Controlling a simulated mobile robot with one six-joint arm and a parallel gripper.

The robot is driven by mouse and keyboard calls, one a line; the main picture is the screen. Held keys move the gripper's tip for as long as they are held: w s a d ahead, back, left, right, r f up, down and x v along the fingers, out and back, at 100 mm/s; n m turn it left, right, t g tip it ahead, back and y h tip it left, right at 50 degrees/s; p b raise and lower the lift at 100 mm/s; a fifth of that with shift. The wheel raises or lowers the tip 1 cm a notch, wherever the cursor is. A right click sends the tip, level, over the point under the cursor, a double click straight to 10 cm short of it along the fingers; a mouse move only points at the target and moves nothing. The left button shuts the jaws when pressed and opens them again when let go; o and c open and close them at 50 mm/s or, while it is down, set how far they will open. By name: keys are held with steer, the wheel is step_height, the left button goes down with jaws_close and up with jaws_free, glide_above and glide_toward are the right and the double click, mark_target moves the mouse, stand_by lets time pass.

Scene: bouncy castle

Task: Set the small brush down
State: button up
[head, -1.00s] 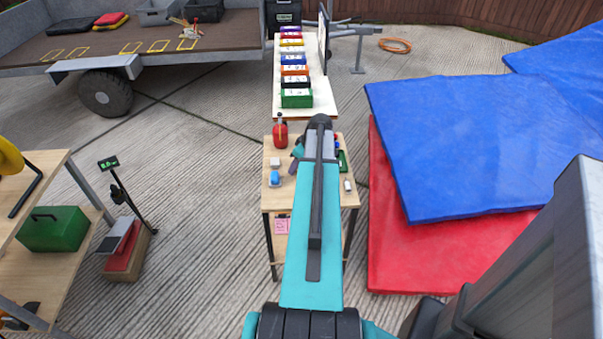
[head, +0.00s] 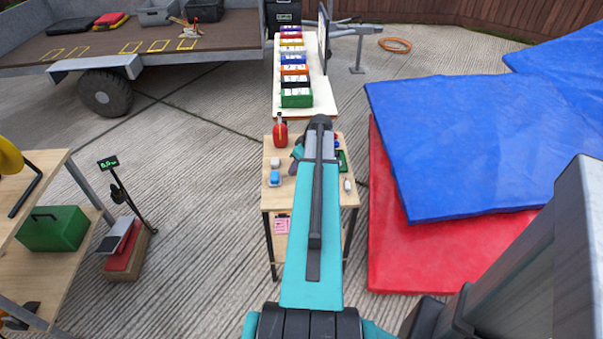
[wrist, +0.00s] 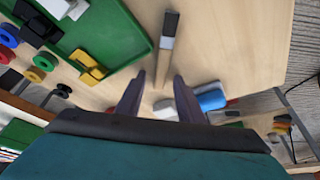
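The small brush (wrist: 167,44) shows in the wrist view, with dark bristles, a metal band and a pale wooden handle. It appears to lie on the wooden table top (wrist: 228,45), bristles away from me. My gripper (wrist: 160,76) is open, its two dark fingers apart on either side of the handle end, with a visible gap on each side. In the head view my arm hides the brush and most of my gripper; one finger (head: 294,166) shows left of the arm over the small table (head: 268,200).
A green tray (wrist: 103,22) with yellow, black and white pieces lies left of the brush. A blue block (wrist: 211,97) and a white block (wrist: 164,108) are near the right finger. A red bottle (head: 281,134) stands at the table's far left. Blue mats (head: 480,140) lie to the right.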

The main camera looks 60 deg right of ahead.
jaws_close()
steer(key=shift+r, duration=0.2)
steer(key=shift+r, duration=1.5)
steer(key=shift+s+a+r, duration=0.2)
steer(key=shift+a, duration=0.05)
steer(key=s+a, duration=0.2)
steer(key=a, duration=0.1)
steer(key=s+a, duration=0.2)
steer(key=s+a+r, duration=0.1)
steer(key=s+a, duration=0.1)
steer(key=a, duration=0.1)
steer(key=shift+s+a+r, duration=0.1)
steer(key=shift+s+a, duration=0.15)
steer(key=shift+a, duration=0.1)
steer(key=shift+s+a+r+p, duration=0.15)
steer(key=shift+s+a+p, duration=0.55)
steer(key=shift+a, duration=0.15)
steer(key=shift+w+d+p, duration=0.1)
steer(key=shift+d+p, duration=0.05)
steer(key=shift+p, duration=0.8)
